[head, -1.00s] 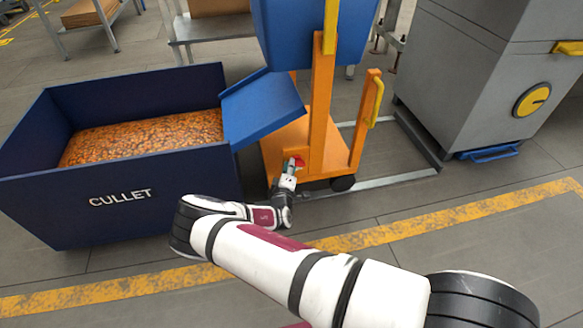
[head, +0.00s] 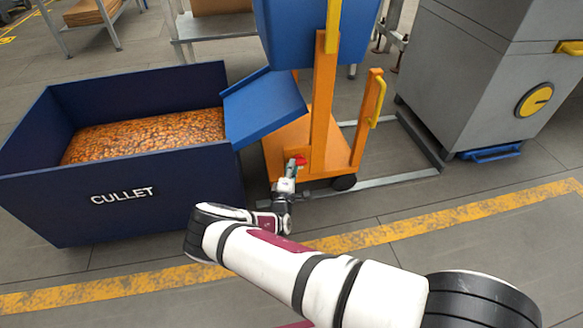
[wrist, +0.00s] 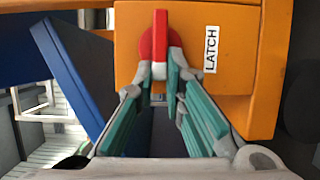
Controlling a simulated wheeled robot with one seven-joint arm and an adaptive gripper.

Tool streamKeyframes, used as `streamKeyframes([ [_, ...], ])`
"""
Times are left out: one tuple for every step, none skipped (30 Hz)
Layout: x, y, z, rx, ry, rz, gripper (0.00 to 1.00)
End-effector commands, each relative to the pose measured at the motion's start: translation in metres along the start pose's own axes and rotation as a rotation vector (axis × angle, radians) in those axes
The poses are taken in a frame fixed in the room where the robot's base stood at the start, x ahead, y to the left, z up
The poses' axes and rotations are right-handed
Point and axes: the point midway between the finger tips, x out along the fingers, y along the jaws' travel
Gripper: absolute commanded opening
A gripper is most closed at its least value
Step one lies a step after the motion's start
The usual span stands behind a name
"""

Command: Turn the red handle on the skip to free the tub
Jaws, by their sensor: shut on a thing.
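The red handle (head: 301,160) sits low on the orange frame (head: 323,110) of the skip. In the wrist view the red handle (wrist: 160,35) is upright in the picture, with a pale lower end, on an orange plate beside a "LATCH" label (wrist: 211,50). My gripper (head: 291,164) is at the handle. In the wrist view its green-padded fingers (wrist: 160,68) close around the handle's lower end, which their tips partly hide. The blue tub (head: 285,30) is above, held on the orange frame, its top cut off by the picture edge.
A dark blue "CULLET" bin (head: 200,195) with orange-brown pieces stands left, a blue chute (head: 262,108) over its right edge. A grey cabinet (head: 470,90) with a yellow dial stands right. Open floor with a yellow line (head: 420,222) lies in front.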

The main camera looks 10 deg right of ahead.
Motion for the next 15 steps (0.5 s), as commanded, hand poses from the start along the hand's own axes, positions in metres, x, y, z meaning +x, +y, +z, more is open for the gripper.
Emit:
streamKeyframes([
  [-0.0001, -0.0005, -0.0017, -0.002, 0.004, -0.002, 0.00],
  [-0.0001, -0.0005, -0.0018, -0.002, 0.004, -0.002, 0.00],
  [-0.0001, -0.0005, -0.0018, -0.002, 0.004, -0.002, 0.13],
  [-0.0001, -0.0005, -0.0018, -0.001, 0.004, -0.002, 0.20],
  [-0.0001, -0.0005, -0.0017, -0.001, 0.004, -0.002, 0.27],
  [-0.0001, -0.0004, -0.0016, -0.001, 0.004, -0.002, 0.31],
  [-0.0001, -0.0004, -0.0015, -0.001, 0.004, -0.001, 0.31],
  [0.0000, -0.0003, -0.0013, -0.001, 0.003, -0.001, 0.31],
  [0.0000, -0.0003, -0.0012, -0.001, 0.003, -0.001, 0.31],
  [0.0000, -0.0003, -0.0011, -0.001, 0.003, -0.001, 0.31],
  [0.0000, -0.0002, -0.0010, -0.001, 0.003, -0.001, 0.31],
  [0.0000, -0.0002, -0.0009, 0.000, 0.002, -0.001, 0.31],
  [0.0000, -0.0002, -0.0008, 0.000, 0.002, -0.001, 0.31],
  [-0.0002, -0.0002, -0.0008, 0.000, 0.002, -0.001, 0.31],
  [-0.0009, -0.0002, -0.0008, 0.000, 0.002, -0.001, 0.31],
])
